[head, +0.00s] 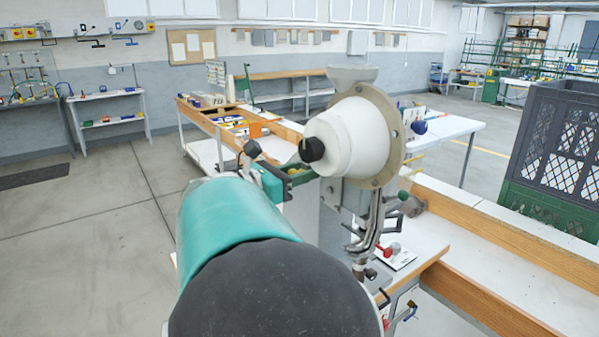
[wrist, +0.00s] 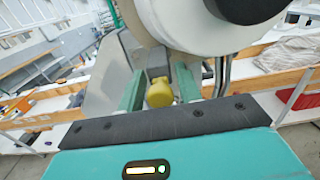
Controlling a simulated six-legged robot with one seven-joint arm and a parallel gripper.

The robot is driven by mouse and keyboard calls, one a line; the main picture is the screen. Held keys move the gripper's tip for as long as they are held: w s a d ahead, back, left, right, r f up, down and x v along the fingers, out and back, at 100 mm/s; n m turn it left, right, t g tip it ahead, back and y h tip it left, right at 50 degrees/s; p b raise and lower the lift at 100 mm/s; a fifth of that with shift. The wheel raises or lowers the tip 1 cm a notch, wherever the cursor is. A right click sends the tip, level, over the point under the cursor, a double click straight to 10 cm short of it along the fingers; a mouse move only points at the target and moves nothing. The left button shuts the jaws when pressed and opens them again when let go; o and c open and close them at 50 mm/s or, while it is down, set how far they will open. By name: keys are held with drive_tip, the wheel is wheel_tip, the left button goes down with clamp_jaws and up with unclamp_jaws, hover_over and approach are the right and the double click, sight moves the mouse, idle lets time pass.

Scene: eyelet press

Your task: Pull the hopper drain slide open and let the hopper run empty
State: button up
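The hopper (head: 350,130) is a white drum with a funnel on top and a round flange. It also shows at the top of the wrist view (wrist: 170,22). Below it is a yellow knob (wrist: 159,94), apparently the drain slide's handle; the slide plate itself cannot be made out. My gripper (wrist: 160,84) is open, its two teal fingers on either side of the knob. A gap shows at the right finger; the knob is very close to the left one. In the head view my gripper (head: 290,174) is just under the hopper, partly hidden by my arm.
A black knob (head: 311,149) sticks out of the hopper's front, close above my gripper. Bent metal tubes (head: 370,230) run down at the right. A wood-edged bench (head: 440,232) holds the press. A dark crate (head: 570,140) stands at the right.

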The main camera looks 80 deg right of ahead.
clamp_jaws()
drive_tip(key=shift+w+a+f, duration=0.1)
drive_tip(key=shift+w+a, duration=0.1)
drive_tip(key=shift+w, duration=0.15)
drive_tip(key=v, duration=0.3)
drive_tip(key=shift+a, duration=0.25)
drive_tip(key=shift+o, duration=1.5)
unclamp_jaws()
drive_tip(key=shift+d, duration=0.1)
drive_tip(key=v, duration=1.4)
